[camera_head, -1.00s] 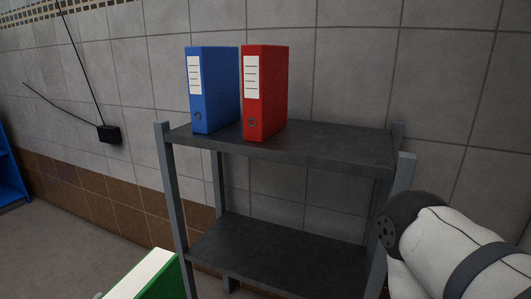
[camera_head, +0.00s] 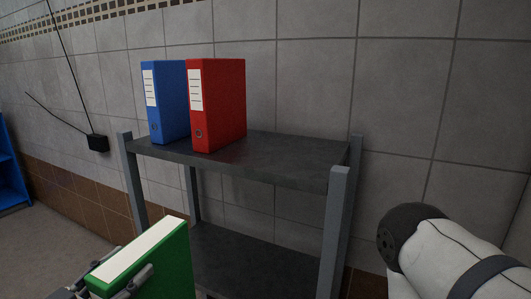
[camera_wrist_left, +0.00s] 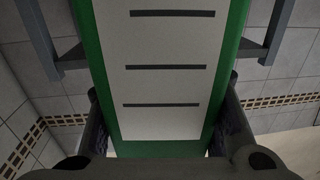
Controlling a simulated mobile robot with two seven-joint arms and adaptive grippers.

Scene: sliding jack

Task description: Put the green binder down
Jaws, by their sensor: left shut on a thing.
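The green binder (camera_head: 165,268) is at the bottom of the head view, in front of and below the shelf's top board. My left gripper (camera_head: 117,284) is shut on it, with a finger on either side. In the left wrist view the green binder (camera_wrist_left: 166,88) fills the middle, its white label with dark lines facing the camera. The left gripper's fingers (camera_wrist_left: 165,118) stand at both its sides. The binder's lower part is cut off in the head view. My right gripper is not in view; only a piece of my arm shows at the lower right.
A grey metal shelf (camera_head: 290,168) stands against the tiled wall. A blue binder (camera_head: 170,108) and a red binder (camera_head: 222,105) stand upright at the left of its top board. The board is bare to the right of the red binder. A lower board (camera_head: 235,262) looks empty where visible.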

